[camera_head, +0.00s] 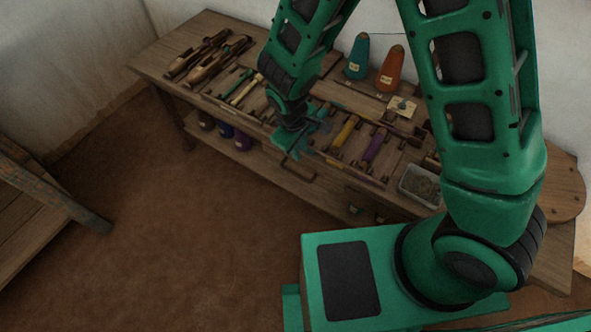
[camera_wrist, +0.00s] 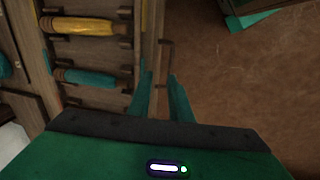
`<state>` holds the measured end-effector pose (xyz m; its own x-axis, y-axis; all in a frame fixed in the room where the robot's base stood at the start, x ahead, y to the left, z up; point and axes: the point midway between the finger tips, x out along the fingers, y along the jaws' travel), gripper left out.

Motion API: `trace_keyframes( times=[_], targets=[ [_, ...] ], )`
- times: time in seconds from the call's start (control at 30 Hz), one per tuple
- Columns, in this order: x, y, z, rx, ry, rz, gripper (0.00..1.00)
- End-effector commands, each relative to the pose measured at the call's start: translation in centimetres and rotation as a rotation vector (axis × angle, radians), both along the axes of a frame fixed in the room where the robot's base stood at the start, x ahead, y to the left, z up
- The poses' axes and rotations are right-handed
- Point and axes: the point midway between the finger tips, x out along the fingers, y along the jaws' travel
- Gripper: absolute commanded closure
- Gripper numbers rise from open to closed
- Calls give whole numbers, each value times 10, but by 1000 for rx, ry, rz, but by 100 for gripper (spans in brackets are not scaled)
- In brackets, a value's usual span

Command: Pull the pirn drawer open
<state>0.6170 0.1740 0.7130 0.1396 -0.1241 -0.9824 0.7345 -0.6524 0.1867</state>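The wooden workbench (camera_head: 150,66) runs along the wall, and a drawer front with a dark bar handle (camera_head: 298,173) shows below its front edge. In the wrist view the handle (camera_wrist: 171,52) stands out from the bench front. My gripper (camera_head: 291,153) is at the bench's front edge, close to the handle. In the wrist view my gripper (camera_wrist: 160,76) is open, with its two green fingers apart and the handle just beyond and between their tips. I cannot tell whether they touch it. The drawer looks shut; part of its front is hidden by my gripper.
A yellow pirn (camera_wrist: 88,26) and a teal pirn (camera_wrist: 92,78) lie in racks on the bench top. Orange (camera_head: 391,69) and teal (camera_head: 358,57) cones stand at the back. A grey tray (camera_head: 420,186) sits right. The brown floor (camera_head: 150,220) before the bench is clear.

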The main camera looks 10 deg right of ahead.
Motion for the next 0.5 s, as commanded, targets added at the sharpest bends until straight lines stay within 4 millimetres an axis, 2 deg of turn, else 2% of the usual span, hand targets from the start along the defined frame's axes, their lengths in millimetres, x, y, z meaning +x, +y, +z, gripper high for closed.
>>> trace_keyframes(
  times=[0.1, 0.2, 0.37, 0.5],
  targets=[
    [-9, 18, -16, -1, 4, 54, 82],
    [-11, 24, -23, 1, 3, 74, 82],
    [-10, 24, -35, 0, 4, 77, 82],
    [-8, 21, -54, -1, 6, 77, 82]
  ],
)
